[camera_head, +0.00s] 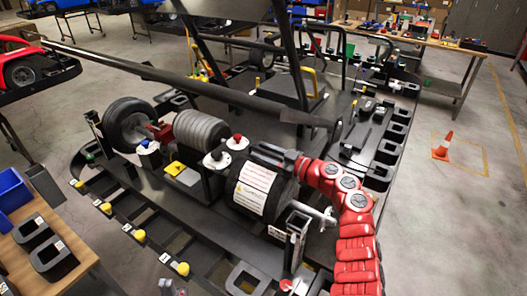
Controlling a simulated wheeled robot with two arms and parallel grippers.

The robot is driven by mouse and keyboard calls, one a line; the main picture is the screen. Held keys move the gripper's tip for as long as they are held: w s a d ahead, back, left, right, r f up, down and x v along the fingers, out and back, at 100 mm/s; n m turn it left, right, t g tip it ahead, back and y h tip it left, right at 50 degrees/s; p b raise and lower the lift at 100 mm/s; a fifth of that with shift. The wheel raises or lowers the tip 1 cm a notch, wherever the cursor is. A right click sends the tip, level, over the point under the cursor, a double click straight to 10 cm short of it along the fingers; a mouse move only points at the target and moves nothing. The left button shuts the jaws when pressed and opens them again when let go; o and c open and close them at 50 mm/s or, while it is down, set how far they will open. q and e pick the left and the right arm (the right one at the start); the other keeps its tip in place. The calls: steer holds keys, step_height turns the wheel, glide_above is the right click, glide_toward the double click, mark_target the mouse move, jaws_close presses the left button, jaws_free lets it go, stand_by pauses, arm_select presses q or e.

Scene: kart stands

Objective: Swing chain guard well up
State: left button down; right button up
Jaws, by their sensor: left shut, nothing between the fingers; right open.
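A black rounded cover (237,187) with a white label sits on the dark kart stand, in the middle of the view. It looks like the chain guard, but I cannot be sure. My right arm, red, comes up from the lower right. Its dark gripper (262,152) is open at the upper edge of the cover. I cannot tell whether its fingers touch the cover. I cannot make out my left gripper in this view.
A long black bar (180,80) crosses above the stand. A tyre (127,124) and a grey ribbed cylinder (200,132) stand left of the cover. A blue bin (12,190) is on the left table. An orange cone (443,146) stands on open floor at right.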

steer(key=shift+c, duration=0.3)
jaws_close()
steer(key=shift+r, duration=0.1)
stand_by(1.0)
